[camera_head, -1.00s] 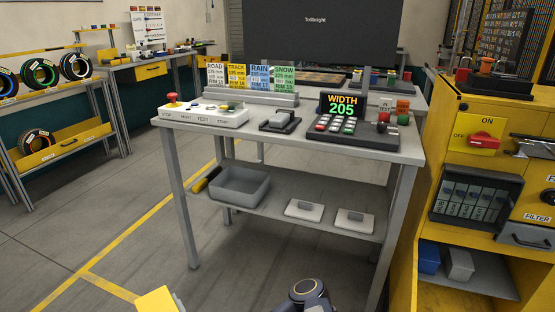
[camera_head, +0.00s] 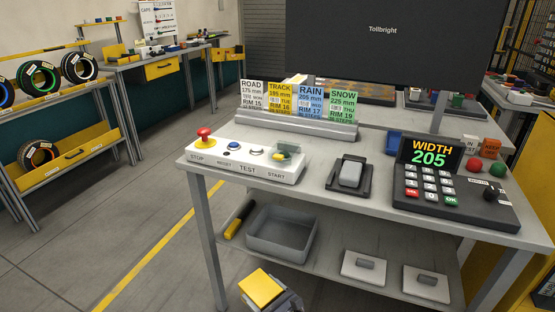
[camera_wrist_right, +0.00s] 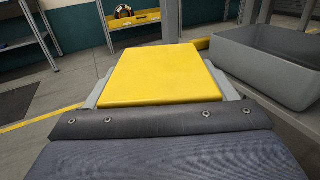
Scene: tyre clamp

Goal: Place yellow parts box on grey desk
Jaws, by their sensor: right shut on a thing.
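The yellow parts box (camera_head: 260,288) shows at the bottom of the head view, in front of the desk and below its top. My right gripper (camera_head: 272,295) is shut on it. In the right wrist view the yellow box (camera_wrist_right: 158,75) fills the middle, between the two grey fingers of the gripper (camera_wrist_right: 160,92). The grey desk (camera_head: 400,228) stands ahead, with a lower shelf (camera_head: 335,262). My left gripper is not in view.
On the desktop are a white button panel (camera_head: 246,160), a grey rocker switch (camera_head: 350,175), a keypad with a WIDTH 205 display (camera_head: 445,180) and a card rack (camera_head: 297,122). The shelf holds a grey bin (camera_head: 282,235) and two white plates. Bare desktop lies along the front edge.

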